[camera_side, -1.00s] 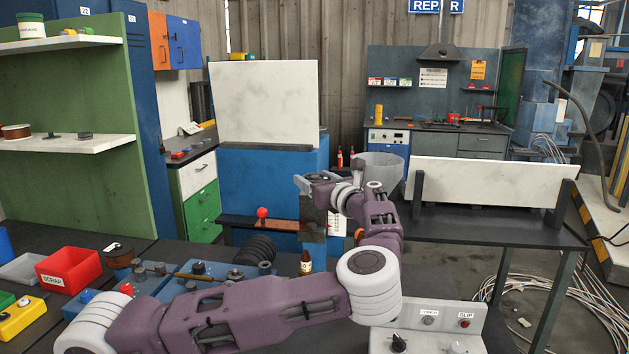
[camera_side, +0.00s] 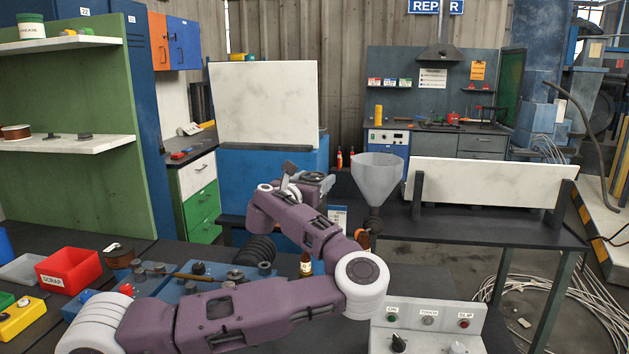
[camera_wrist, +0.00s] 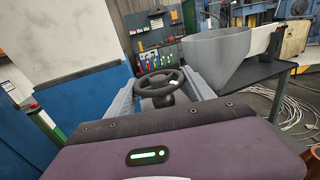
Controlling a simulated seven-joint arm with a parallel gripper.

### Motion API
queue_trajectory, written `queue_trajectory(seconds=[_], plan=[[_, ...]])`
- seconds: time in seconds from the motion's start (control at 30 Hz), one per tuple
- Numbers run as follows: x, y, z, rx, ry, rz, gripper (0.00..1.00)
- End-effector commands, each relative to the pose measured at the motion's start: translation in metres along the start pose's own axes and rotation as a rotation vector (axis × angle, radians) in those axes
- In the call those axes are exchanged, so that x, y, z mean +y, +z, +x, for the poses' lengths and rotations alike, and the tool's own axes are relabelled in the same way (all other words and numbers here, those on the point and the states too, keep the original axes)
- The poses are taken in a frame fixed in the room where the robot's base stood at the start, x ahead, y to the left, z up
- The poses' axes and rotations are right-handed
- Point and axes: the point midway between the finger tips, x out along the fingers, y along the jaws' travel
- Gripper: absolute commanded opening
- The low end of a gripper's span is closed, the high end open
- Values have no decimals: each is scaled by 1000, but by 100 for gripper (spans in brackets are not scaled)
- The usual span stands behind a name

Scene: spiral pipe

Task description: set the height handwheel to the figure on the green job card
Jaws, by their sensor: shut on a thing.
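The black handwheel (camera_wrist: 160,80) shows in the wrist view, with spokes and a dark hub. My gripper (camera_wrist: 158,92) has a grey finger on each side of it and is shut on it. In the side view my gripper (camera_side: 303,183) is in front of the blue cabinet, turned away from the camera, and the arm hides much of its grip. The wheel cannot be made out clearly there. I cannot make out a green job card or a figure on the wheel. A small white and blue card (camera_side: 338,217) stands behind my forearm, its print too small to read.
A grey funnel (camera_side: 377,177) stands close to the right of my gripper. A brown bottle (camera_side: 306,263) stands below my forearm. A red scrap bin (camera_side: 68,270) is at left, and a control box (camera_side: 427,330) is at the front. A white panel (camera_side: 492,182) stands on the right table.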

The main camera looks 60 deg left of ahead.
Motion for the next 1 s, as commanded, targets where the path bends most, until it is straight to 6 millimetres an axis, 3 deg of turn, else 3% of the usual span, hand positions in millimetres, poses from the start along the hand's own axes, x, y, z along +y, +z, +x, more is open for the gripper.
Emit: queue_trajectory(seconds=[1.0], plan=[[2,-2,1,2,-965,2,21]])
